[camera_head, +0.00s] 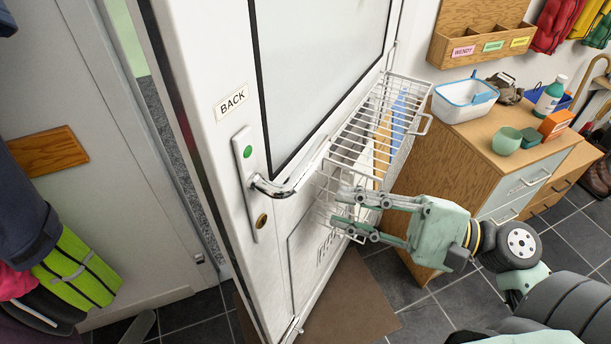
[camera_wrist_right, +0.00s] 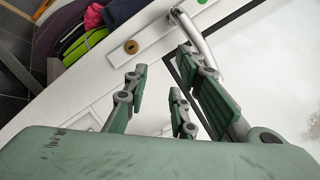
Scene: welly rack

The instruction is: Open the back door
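The white back door (camera_head: 215,60) with its "BACK" sign (camera_head: 232,102) stands ajar, with a gap along its left edge showing green and gravel outside. Its silver lever handle (camera_head: 285,187) sits on a plate with a green dot and a brass keyhole. The handle also shows at the top of the right wrist view (camera_wrist_right: 196,38). My right gripper (camera_head: 345,209) is open and empty, to the right of and below the handle, in front of the wire basket. In the wrist view, its fingers (camera_wrist_right: 160,78) are spread before the door, apart from the handle. My left gripper is out of view.
A white wire basket (camera_head: 388,95) hangs on the door. A wooden cabinet (camera_head: 455,150) stands to the right, with a tub (camera_head: 465,100), bottle and green cup on top. A brown mat (camera_head: 350,300) lies below the door. Coats and a lime bag (camera_head: 80,275) hang at left.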

